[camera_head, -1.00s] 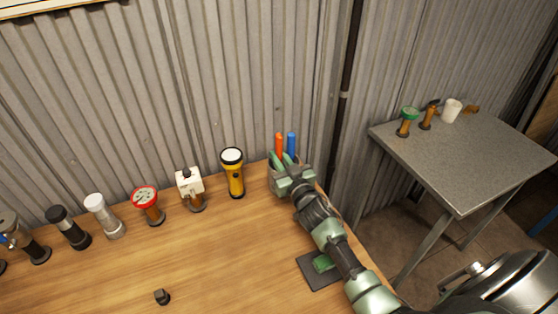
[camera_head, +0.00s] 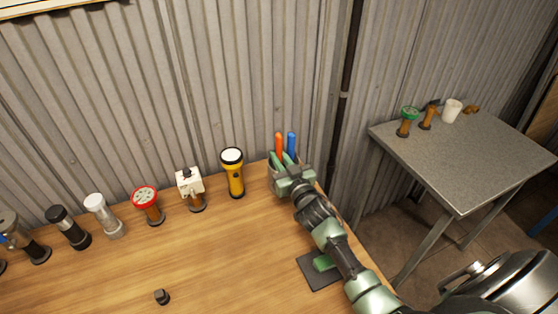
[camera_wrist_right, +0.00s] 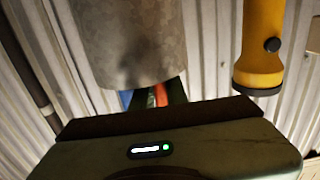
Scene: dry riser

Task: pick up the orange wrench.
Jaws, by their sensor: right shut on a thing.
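The orange wrench (camera_head: 279,145) stands upright in a grey speckled container (camera_wrist_right: 125,40) at the back right corner of the wooden bench. Only its upper part shows in the head view; a small orange strip of it (camera_wrist_right: 161,95) shows in the wrist view. A blue tool (camera_head: 291,144) stands just right of it. My right gripper (camera_head: 282,160) reaches over the container from the front, shut on the orange wrench, with its green fingertips at the handle. The gripper hides most of the container in the head view. My left gripper is out of view.
A yellow flashlight (camera_head: 233,174) stands close to the left of the container. A white-topped fitting (camera_head: 190,186), a red gauge-like part (camera_head: 146,204) and several cylinders stand farther left. The corrugated wall (camera_head: 180,80) is close behind. A grey table (camera_head: 470,165) stands at right.

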